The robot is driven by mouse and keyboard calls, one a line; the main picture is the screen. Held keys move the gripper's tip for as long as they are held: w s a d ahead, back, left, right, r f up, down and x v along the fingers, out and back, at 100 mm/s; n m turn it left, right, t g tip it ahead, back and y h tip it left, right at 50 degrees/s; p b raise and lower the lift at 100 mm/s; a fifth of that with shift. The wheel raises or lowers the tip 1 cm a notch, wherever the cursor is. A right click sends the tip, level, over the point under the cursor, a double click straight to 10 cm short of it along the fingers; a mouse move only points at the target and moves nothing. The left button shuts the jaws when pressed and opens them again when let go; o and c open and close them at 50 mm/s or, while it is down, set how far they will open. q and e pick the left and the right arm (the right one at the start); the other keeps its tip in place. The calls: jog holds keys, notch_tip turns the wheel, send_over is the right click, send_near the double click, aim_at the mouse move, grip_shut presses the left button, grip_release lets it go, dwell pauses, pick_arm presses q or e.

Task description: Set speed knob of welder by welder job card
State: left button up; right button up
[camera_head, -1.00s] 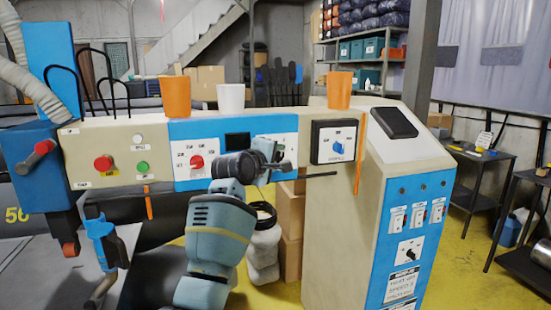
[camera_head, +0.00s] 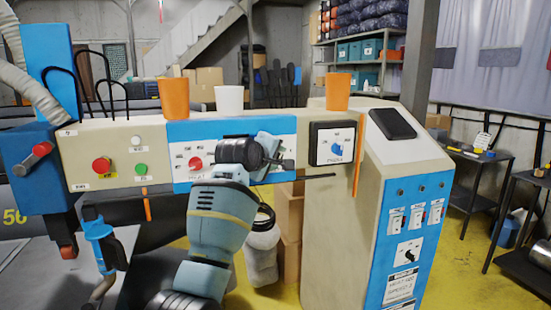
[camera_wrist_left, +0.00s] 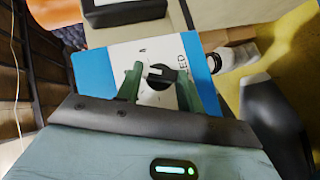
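The welder's blue-and-white panel (camera_head: 230,128) carries a red heat knob (camera_head: 195,163) on its left. My left gripper (camera_head: 284,162) is in front of the right part of this panel and hides the speed knob in the head view. In the left wrist view, the black speed knob (camera_wrist_left: 161,76) sits between the two green fingers of my left gripper (camera_wrist_left: 160,78). The fingers are open, one on each side, with white panel showing between finger and knob. A label ending in "EED" is beside it. A job card (camera_head: 402,285) is on the cabinet front; its text is too small to read surely. My right gripper is not in view.
Orange (camera_head: 174,98) and white (camera_head: 229,99) cups stand on the welder's top, with another orange cup (camera_head: 337,92) farther right. A black pressure dial box (camera_head: 333,143) is right of my gripper. Red (camera_head: 102,165) and green (camera_head: 141,169) buttons are at left.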

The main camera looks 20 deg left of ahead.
pick_arm(q)
jog(key=o, duration=0.4)
jog(key=shift+o, duration=0.2)
jog(key=shift+s, duration=0.1)
jog(key=v, duration=0.7)
jog(key=shift+s+r, duration=0.15)
jog(key=shift+s, duration=0.15)
jog(key=s+a+f+m+g+y, duration=0.1)
jog(key=s+f+m, duration=0.3)
jog(key=f, duration=1.4)
jog(key=s+f+m+g, duration=0.15)
jog(key=s+f, duration=0.45)
jog(key=f, duration=1.2)
jog(key=s+f+m, duration=0.5)
jog(key=s+f, duration=0.8)
jog(key=s, duration=0.1)
jog(key=s+d+f+m, duration=0.1)
jog(key=s+f, duration=0.1)
jog(key=s, duration=0.5)
jog(key=s+d+f+m+g, duration=0.1)
jog(key=s+f+m, duration=0.1)
jog(key=s, duration=0.4)
jog(key=s+d+f+m+g, duration=0.1)
jog(key=s+f, duration=0.2)
jog(key=s, duration=0.4)
jog(key=shift+s+d+f+h, duration=0.25)
jog(key=shift+s+d+h, duration=0.05)
jog(key=shift+s+h, duration=0.1)
